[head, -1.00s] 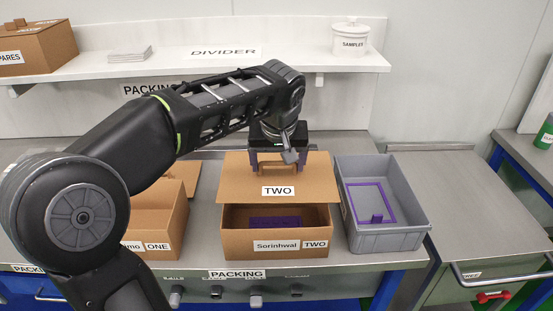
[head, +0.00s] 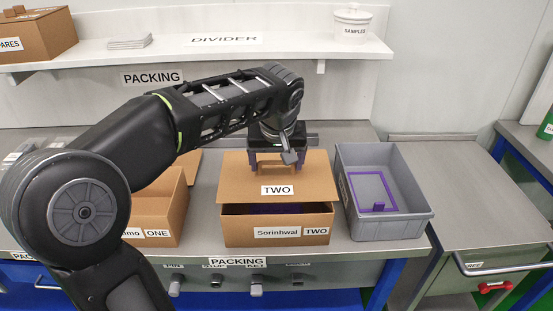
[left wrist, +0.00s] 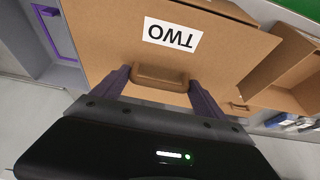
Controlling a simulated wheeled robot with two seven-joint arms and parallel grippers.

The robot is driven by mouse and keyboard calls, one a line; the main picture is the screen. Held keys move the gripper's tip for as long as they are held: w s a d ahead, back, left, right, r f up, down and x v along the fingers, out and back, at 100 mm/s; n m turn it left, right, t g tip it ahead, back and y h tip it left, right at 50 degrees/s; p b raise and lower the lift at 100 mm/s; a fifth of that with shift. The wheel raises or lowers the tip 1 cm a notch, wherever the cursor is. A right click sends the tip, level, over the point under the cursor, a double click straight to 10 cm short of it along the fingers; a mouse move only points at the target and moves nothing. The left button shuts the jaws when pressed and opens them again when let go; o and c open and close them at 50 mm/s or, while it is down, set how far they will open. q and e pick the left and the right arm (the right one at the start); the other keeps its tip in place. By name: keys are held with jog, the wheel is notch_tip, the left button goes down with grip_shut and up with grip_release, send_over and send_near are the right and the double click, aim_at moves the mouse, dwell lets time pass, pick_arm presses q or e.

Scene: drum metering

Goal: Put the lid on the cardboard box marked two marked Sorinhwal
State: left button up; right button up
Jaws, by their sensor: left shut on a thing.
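The cardboard box marked Sorinhwal and TWO (head: 240,234) stands open at the front of the bench. Its lid (head: 240,186), a flat cardboard panel marked TWO, is tilted over it, with a dark gap along the front through which a little purple shows. My left gripper (head: 282,168) is shut on the lid's handle near its back part. In the left wrist view the lid (left wrist: 215,45) shows upside down, with its cardboard handle (left wrist: 160,78) between my two purple fingers. Whether the lid's back edge touches the box is hidden. My right gripper is not in view.
A grey tray (head: 425,218) with a purple frame (head: 352,196) stands close to the box's right. The open box marked ONE (head: 165,212) stands to its left, partly behind my arm. A shelf (head: 290,68) runs along the back wall. The right-hand worktop (head: 465,190) is clear.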

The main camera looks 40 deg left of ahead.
aim_at(276, 175)
pick_arm(q)
jog(key=shift+f+b, duration=1)
jog(key=shift+f, duration=0.5)
dwell(0.6)
jog(key=shift+f+b, duration=0.55)
jog(key=shift+b, duration=0.25)
dwell(0.6)
dwell(0.3)
jog(key=o, duration=1.3)
jog(key=shift+c, duration=0.2)
jog(key=shift+r, duration=0.1)
jog(key=shift+r+p, duration=2.6)
jog(key=shift+r, duration=0.85)
